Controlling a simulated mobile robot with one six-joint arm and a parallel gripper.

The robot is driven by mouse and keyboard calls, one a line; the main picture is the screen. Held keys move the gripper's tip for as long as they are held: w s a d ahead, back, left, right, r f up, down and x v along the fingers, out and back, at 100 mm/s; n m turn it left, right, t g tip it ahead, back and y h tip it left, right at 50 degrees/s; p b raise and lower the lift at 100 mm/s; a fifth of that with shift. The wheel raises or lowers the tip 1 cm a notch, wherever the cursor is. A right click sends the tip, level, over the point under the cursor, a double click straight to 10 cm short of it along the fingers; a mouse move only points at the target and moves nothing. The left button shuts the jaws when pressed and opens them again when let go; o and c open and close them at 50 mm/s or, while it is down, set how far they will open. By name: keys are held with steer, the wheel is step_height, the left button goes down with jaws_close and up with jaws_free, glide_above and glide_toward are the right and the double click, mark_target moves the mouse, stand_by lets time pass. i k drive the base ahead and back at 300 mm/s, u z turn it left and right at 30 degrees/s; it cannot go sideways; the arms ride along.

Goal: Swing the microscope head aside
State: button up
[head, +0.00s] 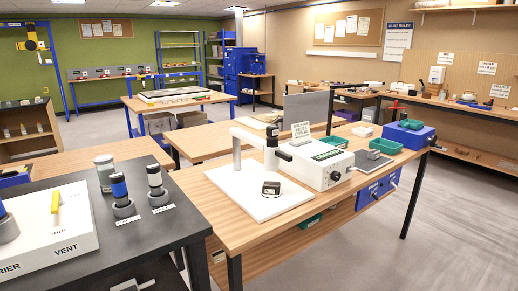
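The microscope stands on the wooden bench right of centre. Its flat white base (247,205) carries a white upright post (236,160), and a white boom (252,137) reaches right from the post's top. The dark microscope head (271,155) hangs at the boom's end, above a small dark block (271,190) with a pale label on the base. The head and block look roughly in line, with a gap between them. My gripper does not show in this view.
A white control box (325,167) with a sign stands close right of the microscope head. Green trays (385,146) and a blue box (408,135) lie farther right. A dark bench (150,230) with bottles and a white panel is at left. Grey floor is clear at lower right.

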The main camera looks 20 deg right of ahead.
mark_target(270, 147)
steer(key=u, duration=0.05)
steer(key=k, duration=0.65)
steer(key=z, duration=0.3)
steer(key=i, duration=0.55)
steer(key=z, duration=0.55)
steer(key=i, duration=0.95)
steer(key=z, duration=0.25)
